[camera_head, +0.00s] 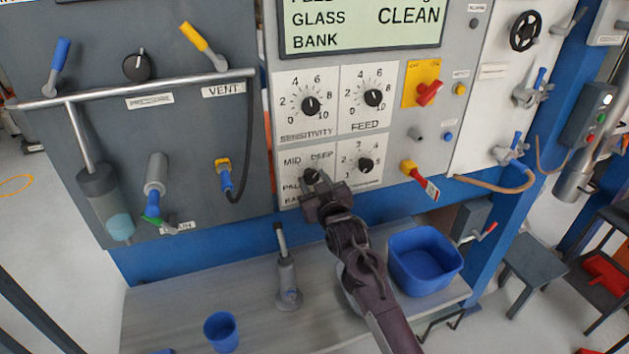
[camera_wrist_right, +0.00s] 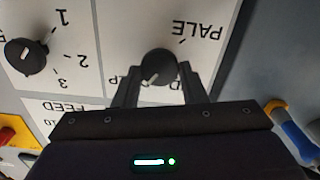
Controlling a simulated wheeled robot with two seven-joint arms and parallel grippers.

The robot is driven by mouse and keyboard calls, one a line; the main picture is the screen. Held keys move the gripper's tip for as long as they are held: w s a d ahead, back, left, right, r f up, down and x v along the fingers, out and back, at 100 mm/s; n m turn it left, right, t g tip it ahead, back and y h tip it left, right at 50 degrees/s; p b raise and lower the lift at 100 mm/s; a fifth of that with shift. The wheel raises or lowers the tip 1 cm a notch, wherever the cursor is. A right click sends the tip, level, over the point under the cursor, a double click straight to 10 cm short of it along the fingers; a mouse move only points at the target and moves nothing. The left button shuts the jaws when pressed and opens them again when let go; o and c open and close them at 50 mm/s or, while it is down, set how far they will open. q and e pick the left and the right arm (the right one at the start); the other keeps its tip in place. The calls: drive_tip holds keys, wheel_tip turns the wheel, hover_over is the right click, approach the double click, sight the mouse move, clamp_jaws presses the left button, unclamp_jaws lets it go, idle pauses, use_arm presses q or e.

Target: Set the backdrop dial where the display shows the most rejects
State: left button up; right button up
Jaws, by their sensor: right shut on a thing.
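The backdrop dial (camera_head: 311,175) is a small dark knob on a white plate with PALE, MID and DEEP labels, low on the grey panel. My right gripper (camera_head: 316,186) is shut on this knob and partly covers it and its plate. In the right wrist view the knob (camera_wrist_right: 157,63) sits between the two fingers. Its pale mark points to the lower left there, toward the partly hidden DEEP label. The display (camera_head: 360,25) is cut off at the top and reads GLASS, BANK and CLEAN; no reject count is readable. My left gripper is not in view.
The sensitivity dial (camera_head: 310,105), feed dial (camera_head: 373,97) and a 1-2-3 dial (camera_head: 365,165) sit close by. A red switch on yellow (camera_head: 428,93) is to the right. Below are a blue bin (camera_head: 425,262), a grey post (camera_head: 287,280) and a blue cup (camera_head: 221,332).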

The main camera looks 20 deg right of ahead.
drive_tip(key=n, duration=0.3)
drive_tip(key=shift+n, duration=0.4)
drive_tip(key=n+p, duration=0.1)
drive_tip(key=n, duration=0.3)
drive_tip(key=shift+a+n, duration=0.1)
drive_tip(key=shift+n, duration=0.2)
drive_tip(key=n, duration=0.3)
drive_tip(key=shift+f, duration=0.1)
drive_tip(key=shift+a+f+n, duration=0.1)
drive_tip(key=shift+f+n, duration=0.05)
drive_tip(key=shift+n, duration=1.95)
drive_tip(key=o, duration=1)
drive_tip(key=shift+c, duration=0.2)
